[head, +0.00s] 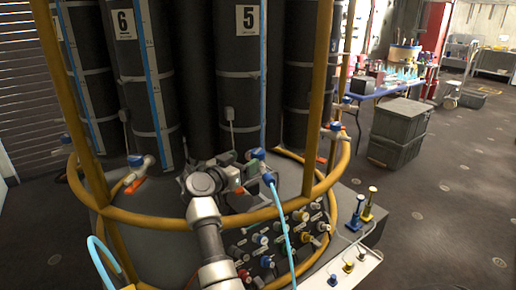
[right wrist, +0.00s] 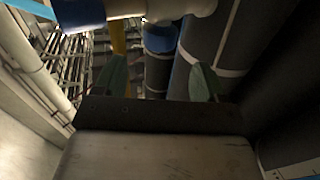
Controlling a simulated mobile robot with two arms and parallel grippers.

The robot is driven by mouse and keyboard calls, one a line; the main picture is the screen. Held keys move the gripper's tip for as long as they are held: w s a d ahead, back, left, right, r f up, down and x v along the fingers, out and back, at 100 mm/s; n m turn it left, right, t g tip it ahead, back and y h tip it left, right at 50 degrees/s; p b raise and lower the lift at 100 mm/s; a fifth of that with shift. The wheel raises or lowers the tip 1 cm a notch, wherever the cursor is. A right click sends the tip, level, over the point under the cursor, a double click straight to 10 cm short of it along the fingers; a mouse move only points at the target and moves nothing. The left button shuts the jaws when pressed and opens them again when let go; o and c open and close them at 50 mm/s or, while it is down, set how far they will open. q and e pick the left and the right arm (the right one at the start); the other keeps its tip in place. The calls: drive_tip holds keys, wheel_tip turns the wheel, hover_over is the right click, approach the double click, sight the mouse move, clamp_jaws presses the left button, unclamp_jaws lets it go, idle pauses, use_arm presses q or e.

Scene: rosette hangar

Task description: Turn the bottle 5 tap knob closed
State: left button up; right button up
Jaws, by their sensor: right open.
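Bottle 5 (head: 240,75) is a tall dark cylinder with a white "5" label and a blue strip. Its tap knob (head: 256,153) is blue and sits at the bottle's foot, with a light blue hose just below it. My right gripper (head: 245,172) is right at this tap, its green fingers apart, just below and left of the knob. In the right wrist view the two green fingertips (right wrist: 160,80) are spread wide with nothing gripped between them. A blue and white fitting crosses the top of that view. Whether a finger touches the knob I cannot tell. My left gripper is not in view.
A yellow rail cage (head: 222,218) rings the bottles, its uprights close to my arm. Bottle 6 (head: 130,70) stands to the left, with another blue tap (head: 135,160). A panel of coloured connectors (head: 280,240) lies below. Grey crates (head: 397,132) stand on open floor at right.

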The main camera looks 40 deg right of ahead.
sight(253, 155)
drive_tip(key=d, duration=0.3)
drive_tip(key=w+d, duration=0.1)
drive_tip(key=d, duration=0.3)
drive_tip(key=shift+w+d, duration=0.2)
drive_tip(key=c, duration=0.9)
